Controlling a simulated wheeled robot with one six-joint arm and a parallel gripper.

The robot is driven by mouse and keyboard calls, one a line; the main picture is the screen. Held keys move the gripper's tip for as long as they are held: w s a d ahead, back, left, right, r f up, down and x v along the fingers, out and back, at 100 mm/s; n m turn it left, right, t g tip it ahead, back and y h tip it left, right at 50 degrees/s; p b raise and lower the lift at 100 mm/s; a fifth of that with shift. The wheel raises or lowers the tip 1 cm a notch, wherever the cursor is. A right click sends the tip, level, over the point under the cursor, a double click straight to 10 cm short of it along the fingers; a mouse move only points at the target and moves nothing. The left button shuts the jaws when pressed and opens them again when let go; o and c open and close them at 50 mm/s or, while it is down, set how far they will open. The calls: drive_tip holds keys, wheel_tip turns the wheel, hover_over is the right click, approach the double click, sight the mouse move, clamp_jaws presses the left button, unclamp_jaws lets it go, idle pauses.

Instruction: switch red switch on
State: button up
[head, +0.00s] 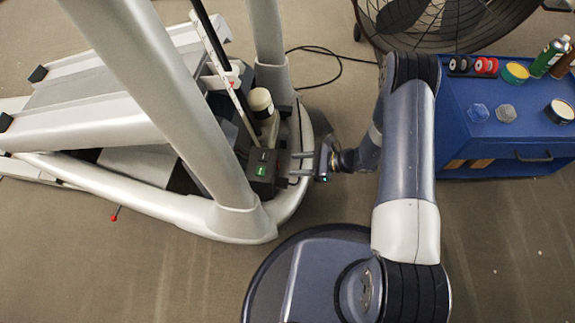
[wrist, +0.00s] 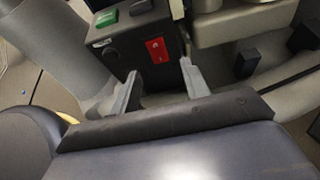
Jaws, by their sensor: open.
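The red switch (wrist: 157,50) is a small red rocker on the side face of a dark box (wrist: 125,60) in the wrist view. A green switch (wrist: 106,18) sits on the top of that box, and it also shows in the head view (head: 261,171). In the head view the box (head: 257,182) stands inside the machine's frame, and the red switch is hidden there. My gripper (head: 303,164) is open and empty, just right of the box. In the wrist view its fingers (wrist: 160,88) are spread to either side below the red switch, apart from it as far as I can tell.
Pale elliptical frame tubes (head: 175,100) rise left of the box. A cream-capped cylinder (head: 261,102) stands behind it. A blue cabinet (head: 490,140) with cans and rolls is at the right. A large fan (head: 450,25) stands at the back. Carpet in front is clear.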

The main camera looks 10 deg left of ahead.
sight(278, 164)
drive_tip(key=shift+b+x, duration=0.4)
drive_tip(key=shift+x, duration=1.65)
drive_tip(key=shift+c, duration=0.3)
